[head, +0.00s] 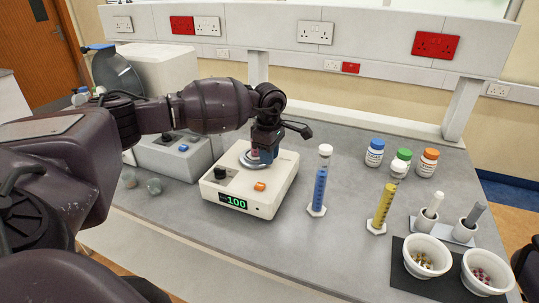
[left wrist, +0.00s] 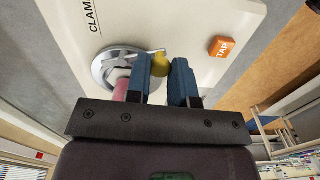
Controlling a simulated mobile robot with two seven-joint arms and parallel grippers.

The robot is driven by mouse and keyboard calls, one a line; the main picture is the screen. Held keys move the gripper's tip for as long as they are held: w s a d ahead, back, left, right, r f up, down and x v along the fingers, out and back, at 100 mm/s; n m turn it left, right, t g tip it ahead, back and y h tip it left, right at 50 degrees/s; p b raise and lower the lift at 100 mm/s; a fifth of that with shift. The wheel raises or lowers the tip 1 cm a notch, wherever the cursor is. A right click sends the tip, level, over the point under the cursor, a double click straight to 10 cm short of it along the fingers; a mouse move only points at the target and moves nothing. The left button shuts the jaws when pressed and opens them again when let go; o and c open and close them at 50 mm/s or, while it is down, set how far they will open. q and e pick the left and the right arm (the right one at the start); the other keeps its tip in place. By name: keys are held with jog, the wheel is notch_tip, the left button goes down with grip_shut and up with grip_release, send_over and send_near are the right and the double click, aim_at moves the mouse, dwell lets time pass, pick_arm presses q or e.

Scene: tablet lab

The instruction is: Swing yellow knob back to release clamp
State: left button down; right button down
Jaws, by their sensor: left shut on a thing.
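A white bench device (head: 226,193) marked CLAMP and TAP stands on the bench, its display reading 100. On its top is a round metal clamp plate (left wrist: 108,66). The yellow knob (left wrist: 161,63), on a short metal lever, sits between the fingertips of my left gripper (left wrist: 163,68). That gripper (head: 263,155) reaches down over the clamp and is shut on the knob, hiding it in the head view. A pink thing (left wrist: 121,89) lies on the plate, partly hidden by a finger. My right gripper is not in view.
An orange button (head: 260,187) and a black dial (head: 220,172) are on the device. A blue-filled cylinder (head: 319,180) and a yellow-filled one (head: 381,208) stand to its right. A grey instrument (head: 172,157) is to the left.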

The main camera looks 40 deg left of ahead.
pick_arm(q)
jog(key=c, duration=1)
grip_release()
notch_tip(320, 180, up, 11)
jog(key=shift+b, duration=0.3)
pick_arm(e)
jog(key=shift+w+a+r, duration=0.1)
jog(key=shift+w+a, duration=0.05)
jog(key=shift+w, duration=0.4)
pick_arm(q)
jog(key=shift+f, duration=0.1)
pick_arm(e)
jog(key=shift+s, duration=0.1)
